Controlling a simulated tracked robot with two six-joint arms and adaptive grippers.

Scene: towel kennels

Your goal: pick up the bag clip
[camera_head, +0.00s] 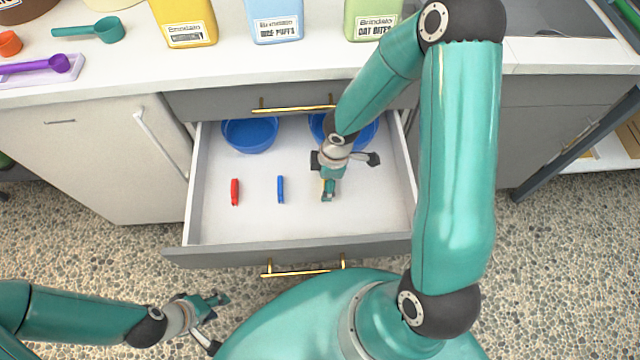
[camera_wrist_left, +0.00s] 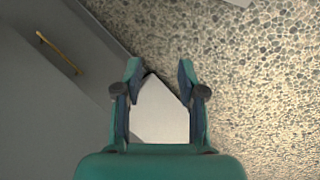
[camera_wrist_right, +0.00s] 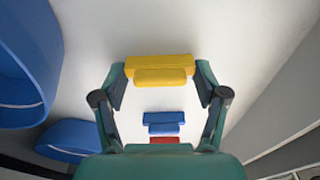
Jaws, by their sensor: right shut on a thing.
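Three bag clips are in the open drawer (camera_head: 222,219). A red clip (camera_head: 235,192) and a blue clip (camera_head: 281,189) lie on its floor. My right gripper (camera_head: 328,192) is over the drawer's right half, its fingers pointing down. In the right wrist view, a yellow clip (camera_wrist_right: 160,62) spans between its fingertips, and the gripper is shut on it. The blue clip (camera_wrist_right: 164,118) and the red clip (camera_wrist_right: 165,140) show beyond it there. The head view mostly hides the yellow clip behind the fingers. My left gripper (camera_head: 222,318) is open and empty, outside the drawer; its spread fingers show in its wrist view (camera_wrist_left: 159,75).
Two blue bowls stand at the back of the drawer, one left (camera_head: 250,135) and one right (camera_head: 368,134), partly behind my right arm. The drawer floor's front is clear.

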